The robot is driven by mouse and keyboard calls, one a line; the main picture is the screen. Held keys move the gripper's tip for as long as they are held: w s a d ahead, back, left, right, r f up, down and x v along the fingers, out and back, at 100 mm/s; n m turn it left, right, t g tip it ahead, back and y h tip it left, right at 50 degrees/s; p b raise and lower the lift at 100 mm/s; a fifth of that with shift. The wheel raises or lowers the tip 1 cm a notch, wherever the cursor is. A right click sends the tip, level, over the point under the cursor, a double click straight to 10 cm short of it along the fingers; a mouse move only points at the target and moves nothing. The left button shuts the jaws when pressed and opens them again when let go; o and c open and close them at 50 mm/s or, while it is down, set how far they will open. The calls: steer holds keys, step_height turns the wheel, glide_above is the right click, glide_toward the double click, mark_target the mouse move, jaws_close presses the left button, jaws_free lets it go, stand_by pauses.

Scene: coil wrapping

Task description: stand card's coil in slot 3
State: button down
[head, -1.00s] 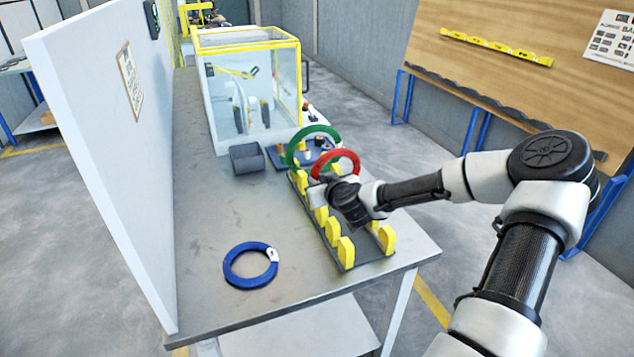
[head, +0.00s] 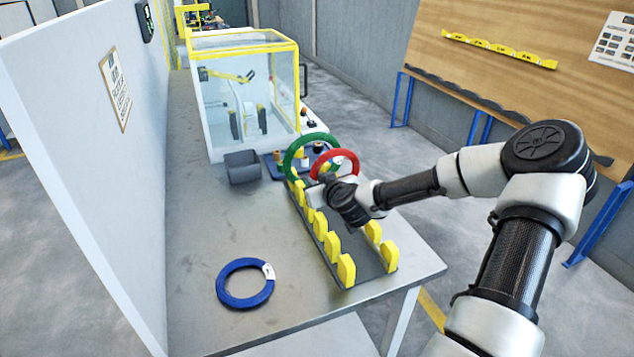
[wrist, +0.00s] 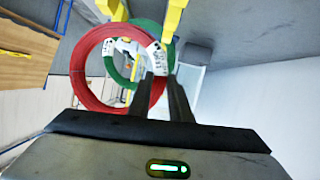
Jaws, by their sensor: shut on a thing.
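My gripper (wrist: 168,88) is shut on the red coil (wrist: 85,73), by its rim near a white label. In the head view the red coil (head: 334,154) is upright at the rack's far part, just in front of the green coil (head: 290,159). My gripper hides its lower part, so I cannot tell whether it touches the rack. The green coil stands upright at the far end of the dark rack (head: 352,262), between yellow posts. The blue coil (head: 228,292) lies flat on the table, left of the rack. A card (head: 116,88) hangs on the white wall, its text unreadable.
The rack's near slots between yellow posts (head: 346,270) are empty. A grey bin (head: 242,168) and a clear yellow-framed enclosure (head: 250,95) stand behind. The table (head: 195,235) is bare around the blue coil. A white wall (head: 60,130) bounds the left.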

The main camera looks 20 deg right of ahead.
steer(key=shift+f+b, duration=3.4)
steer(key=shift+f, duration=0.85)
steer(key=shift+f+b, duration=0.3)
steer(key=shift+f, duration=0.05)
steer(key=c, duration=1.5)
jaws_free()
steer(key=shift+c, duration=0.2)
steer(key=shift+s, duration=0.1)
steer(key=p+v, duration=0.2)
steer(key=v, duration=1.5)
steer(key=shift+r+p, duration=0.15)
steer(key=shift+p, duration=0.15)
